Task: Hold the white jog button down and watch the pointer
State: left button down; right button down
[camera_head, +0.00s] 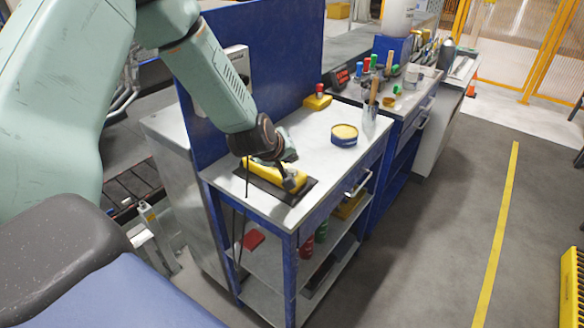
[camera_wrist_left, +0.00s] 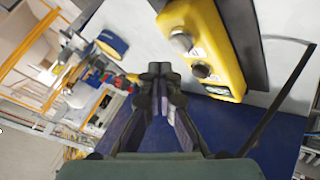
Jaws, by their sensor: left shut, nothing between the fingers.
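A yellow control box (camera_head: 262,171) lies on a dark mat on the grey bench top. In the left wrist view the box (camera_wrist_left: 217,45) has a round grey-white button (camera_wrist_left: 181,42) and another round one (camera_wrist_left: 201,70); I cannot tell which is the jog button. My left gripper (camera_head: 292,182) is shut and empty, low over the near right end of the box. In the left wrist view its fingertips (camera_wrist_left: 160,70) are left of the buttons; no contact is visible. No pointer can be made out. My right gripper is not in view.
A blue tin with a yellow top (camera_head: 344,135) and a yellow box with a red button (camera_head: 317,100) stand farther back on the bench. A blue panel (camera_head: 285,60) rises behind it.

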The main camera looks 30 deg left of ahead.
aim_at(290, 172)
pick_arm(q)
jog(key=shift+r+p, duration=1.7)
jog(key=shift+r, duration=0.5)
jog(key=shift+f, duration=0.1)
